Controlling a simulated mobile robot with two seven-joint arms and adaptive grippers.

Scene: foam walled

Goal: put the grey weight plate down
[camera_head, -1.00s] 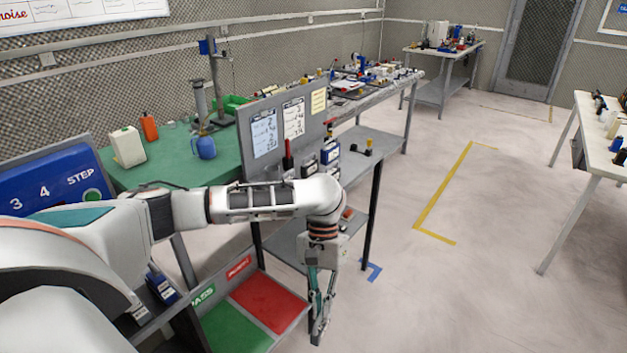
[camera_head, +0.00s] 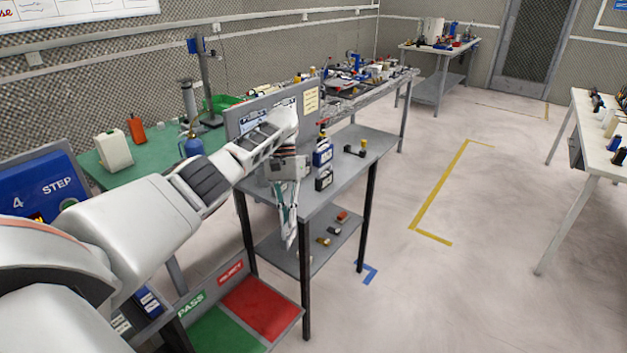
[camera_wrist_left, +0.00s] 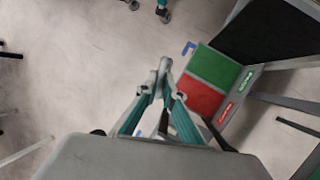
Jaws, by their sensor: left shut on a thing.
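My left gripper (camera_head: 289,240) points down beside the front edge of the grey two-level table (camera_head: 345,185). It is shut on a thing. In the left wrist view its fingertips (camera_wrist_left: 164,72) meet around a small grey piece (camera_wrist_left: 164,64), seen edge-on, which I take to be the grey weight plate. Its outline is mostly hidden by the fingers. The head view does not show the plate clearly. In the wrist view, bare floor lies behind the fingertips, so the held piece appears clear of any surface. My right gripper is not in view.
Blue-and-black boxes (camera_head: 323,166) stand on the table's upper level. Small coloured pieces (camera_head: 342,217) lie on its lower shelf. A tray with a red half (camera_head: 262,307) and a green half (camera_head: 222,335) stands low in front.

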